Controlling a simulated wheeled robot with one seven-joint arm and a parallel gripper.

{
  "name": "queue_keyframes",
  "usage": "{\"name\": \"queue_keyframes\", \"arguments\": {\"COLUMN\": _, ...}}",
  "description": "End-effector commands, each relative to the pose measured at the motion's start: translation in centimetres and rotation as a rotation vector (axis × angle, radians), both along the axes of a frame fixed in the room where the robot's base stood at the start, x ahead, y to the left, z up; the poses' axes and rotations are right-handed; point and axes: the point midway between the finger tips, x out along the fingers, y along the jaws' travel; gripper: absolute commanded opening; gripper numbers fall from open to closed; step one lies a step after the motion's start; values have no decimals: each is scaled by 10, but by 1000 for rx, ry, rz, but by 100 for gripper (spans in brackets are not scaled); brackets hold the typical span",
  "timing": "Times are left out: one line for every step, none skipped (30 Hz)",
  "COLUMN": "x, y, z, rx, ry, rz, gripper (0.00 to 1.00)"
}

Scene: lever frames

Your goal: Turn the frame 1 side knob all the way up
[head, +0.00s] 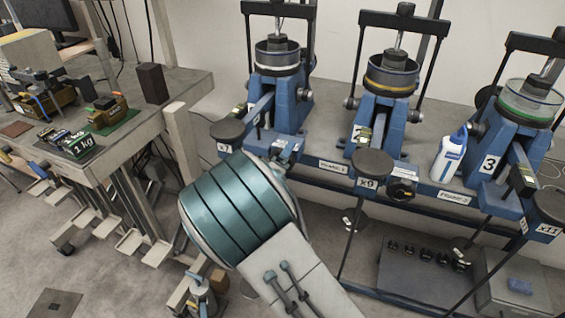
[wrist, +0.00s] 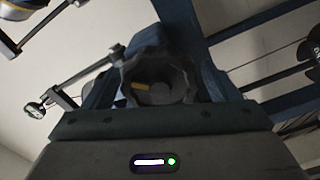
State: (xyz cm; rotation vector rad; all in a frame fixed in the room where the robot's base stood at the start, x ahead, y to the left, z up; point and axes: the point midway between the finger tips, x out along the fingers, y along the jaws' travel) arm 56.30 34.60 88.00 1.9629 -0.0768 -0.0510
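The leftmost lever frame (head: 290,100) is blue, with a round clear-walled cup on top; a FRAME 1 label (head: 333,165) sits on the rail to its right. In the wrist view a dark, lobed side knob (wrist: 160,80) with a yellow mark left of its centre faces the camera. My gripper (wrist: 160,122) shows there as a dark body below the knob; its fingertips cannot be made out, nor whether they touch the knob. In the head view my teal-banded arm stands in front of this frame's lower part and hides the gripper and most of that area.
A middle frame (head: 386,90) and a right frame (head: 515,125) stand along the same rail. A white-and-blue bottle (head: 449,155) stands between them. Black weight discs (head: 372,163) stick out in front. A grey bench (head: 120,130) with blocks is at left.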

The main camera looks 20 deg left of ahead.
Motion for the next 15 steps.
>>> {"name": "queue_keyframes", "arguments": {"x": 0, "y": 0, "z": 0, "rx": 0, "ry": 0, "rz": 1, "gripper": 82}}
{"name": "queue_keyframes", "arguments": {"x": -1, "y": 1, "z": 0, "rx": 0, "ry": 1, "rz": 1, "gripper": 82}}
{"name": "queue_keyframes", "arguments": {"x": -2, "y": 1, "z": -1, "rx": 0, "ry": 1, "rz": 1, "gripper": 82}}
{"name": "queue_keyframes", "arguments": {"x": -4, "y": 1, "z": -1, "rx": 0, "ry": 1, "rz": 1, "gripper": 82}}
{"name": "queue_keyframes", "arguments": {"x": -7, "y": 1, "z": -1, "rx": 1, "ry": 0, "rz": 2, "gripper": 82}}
{"name": "queue_keyframes", "arguments": {"x": -11, "y": 2, "z": -2, "rx": 1, "ry": 0, "rz": 2, "gripper": 82}}
{"name": "queue_keyframes", "arguments": {"x": -15, "y": 2, "z": -2, "rx": 2, "ry": 0, "rz": 2, "gripper": 82}}
{"name": "queue_keyframes", "arguments": {"x": -18, "y": 2, "z": -2, "rx": 2, "ry": 1, "rz": 3, "gripper": 82}}
{"name": "queue_keyframes", "arguments": {"x": -24, "y": 3, "z": -2, "rx": 2, "ry": 1, "rz": 2, "gripper": 82}}
{"name": "queue_keyframes", "arguments": {"x": -27, "y": 3, "z": -2, "rx": 1, "ry": 0, "rz": 1, "gripper": 82}}
{"name": "queue_keyframes", "arguments": {"x": -30, "y": 3, "z": -2, "rx": 1, "ry": 0, "rz": 2, "gripper": 82}}
{"name": "queue_keyframes", "arguments": {"x": -35, "y": 3, "z": -2, "rx": 1, "ry": 0, "rz": 2, "gripper": 82}}
{"name": "queue_keyframes", "arguments": {"x": -39, "y": 4, "z": -2, "rx": 1, "ry": 1, "rz": 3, "gripper": 82}}
{"name": "queue_keyframes", "arguments": {"x": -43, "y": 4, "z": -3, "rx": 1, "ry": 1, "rz": 3, "gripper": 82}}
{"name": "queue_keyframes", "arguments": {"x": -47, "y": 4, "z": -2, "rx": 1, "ry": 0, "rz": 1, "gripper": 82}}
